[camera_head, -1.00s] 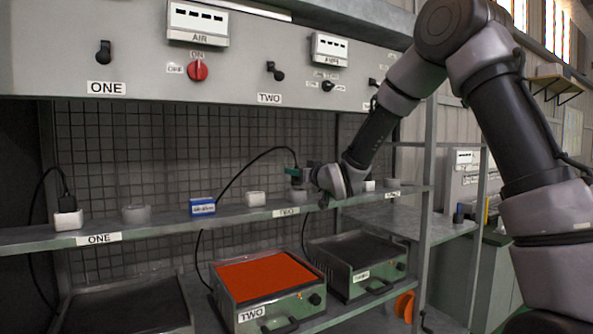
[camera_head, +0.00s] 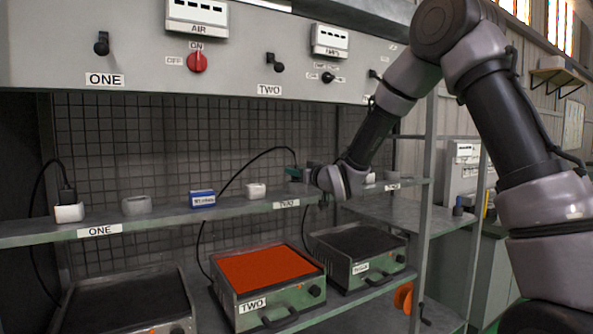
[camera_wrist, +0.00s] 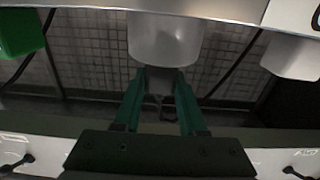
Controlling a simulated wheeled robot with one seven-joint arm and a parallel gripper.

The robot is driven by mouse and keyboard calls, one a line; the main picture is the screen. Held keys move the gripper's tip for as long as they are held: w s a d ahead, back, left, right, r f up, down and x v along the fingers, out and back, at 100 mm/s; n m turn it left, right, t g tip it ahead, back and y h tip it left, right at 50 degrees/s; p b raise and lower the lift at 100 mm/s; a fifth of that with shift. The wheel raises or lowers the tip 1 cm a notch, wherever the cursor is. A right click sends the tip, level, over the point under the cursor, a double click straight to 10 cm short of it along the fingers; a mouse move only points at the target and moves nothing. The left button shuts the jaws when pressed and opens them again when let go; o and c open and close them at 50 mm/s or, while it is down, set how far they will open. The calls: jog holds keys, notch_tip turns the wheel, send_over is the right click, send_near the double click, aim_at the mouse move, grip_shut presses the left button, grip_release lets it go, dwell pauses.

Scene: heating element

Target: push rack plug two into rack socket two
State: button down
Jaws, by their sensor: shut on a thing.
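My gripper (camera_head: 294,174) is just above the shelf, right of rack socket two (camera_head: 256,190), a small white block by the TWO label. Its green fingers (camera_wrist: 158,105) are shut on rack plug two (camera_wrist: 160,80), a small dark grey body. A black cable rises from the plug in the head view. A round pale grey cup (camera_wrist: 165,38) is directly beyond the fingertips in the wrist view; I cannot tell if the plug touches it. The wrist picture is upside down, with a white block (camera_wrist: 295,55), likely socket two, on its right. The plug is mostly hidden in the head view.
A blue box (camera_head: 202,198) stands left of socket two. A green box (camera_wrist: 20,32) stands on the gripper's other side. The shelf (camera_head: 160,226) also bears another cup (camera_head: 136,205) and a white socket with a plug (camera_head: 68,212). An orange-topped heater (camera_head: 265,272) is below.

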jog(key=shift+f, duration=0.15)
jog(key=shift+c, duration=1.9)
grip_release()
jog(key=shift+s, duration=0.1)
jog(key=v, duration=1)
jog(key=shift+s+d, duration=0.25)
jog(key=shift+d, duration=0.05)
